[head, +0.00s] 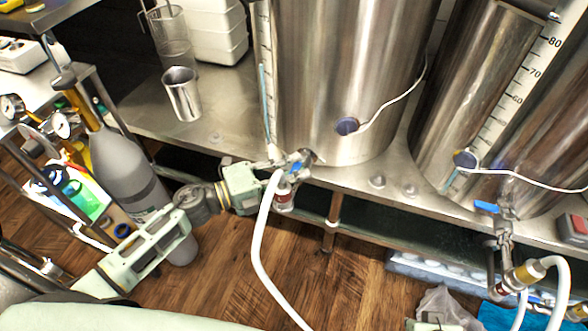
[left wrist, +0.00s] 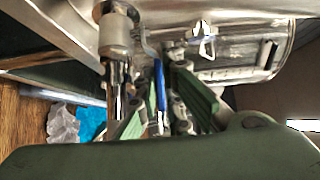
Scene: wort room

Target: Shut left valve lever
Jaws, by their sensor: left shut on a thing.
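The left valve (head: 284,190) sits at the foot of the left steel tank (head: 345,80), with a white hose hanging from it. Its blue lever (head: 297,169) is partly hidden by my left gripper (head: 288,164), which reaches in from the left and is shut on the lever. In the left wrist view the blue lever (left wrist: 160,85) stands between the green fingers of my left gripper (left wrist: 160,110), beside the metal valve pipe.
A second tank at right has a valve with a blue lever (head: 487,207) and a hose. A steel cup (head: 182,94) stands on the bench. A grey gas cylinder (head: 128,170) stands on the floor near my left arm. The wooden floor in the middle is clear.

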